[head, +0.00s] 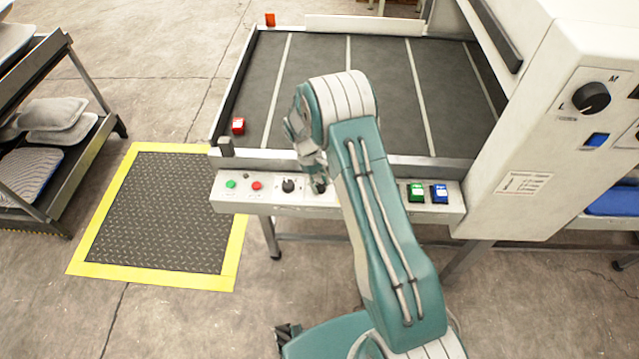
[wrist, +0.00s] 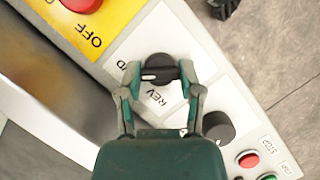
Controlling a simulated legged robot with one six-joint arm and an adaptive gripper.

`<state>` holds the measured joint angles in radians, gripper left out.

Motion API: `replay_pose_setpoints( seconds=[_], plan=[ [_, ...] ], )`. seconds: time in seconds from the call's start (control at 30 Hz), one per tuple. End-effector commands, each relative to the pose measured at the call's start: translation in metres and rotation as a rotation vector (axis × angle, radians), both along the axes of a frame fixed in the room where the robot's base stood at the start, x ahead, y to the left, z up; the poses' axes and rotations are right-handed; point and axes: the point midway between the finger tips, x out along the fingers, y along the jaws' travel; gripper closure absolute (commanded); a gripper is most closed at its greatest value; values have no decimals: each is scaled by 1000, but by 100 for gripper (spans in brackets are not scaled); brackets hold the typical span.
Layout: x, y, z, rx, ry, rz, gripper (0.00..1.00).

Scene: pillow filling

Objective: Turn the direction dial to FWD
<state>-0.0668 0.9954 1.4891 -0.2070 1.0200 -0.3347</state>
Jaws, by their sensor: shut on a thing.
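The direction dial (wrist: 160,70) is a black round knob on the white panel, with a white pointer mark toward its left side in the wrist view.
Another black knob (wrist: 218,127) is close to my right finger, with small red (wrist: 249,159) and green buttons beyond. A red button on a yellow plate (wrist: 102,35) marked OFF is at upper left. Green (head: 416,193) and blue (head: 440,193) switches are right of my arm.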

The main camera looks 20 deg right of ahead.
Motion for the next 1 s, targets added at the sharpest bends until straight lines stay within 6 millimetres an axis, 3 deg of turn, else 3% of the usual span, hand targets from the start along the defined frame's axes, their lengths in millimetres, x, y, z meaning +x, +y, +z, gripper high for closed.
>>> replay_pose_setpoints(
  seconds=[0.03, 0.07, 0.1, 0.13, 0.6, 1.0],
  plan=[
    [2, 1, 0, 1, -6, 0, 100],
    [2, 1, 0, 1, -6, 0, 44],
    [2, 1, 0, 2, -6, 1, 26],
    [1, 1, 0, 2, -6, 1, 18],
    [2, 1, 6, 0, -5, 1, 18],
    [29, 17, 76, 0, -7, 2, 18]
  ],
)
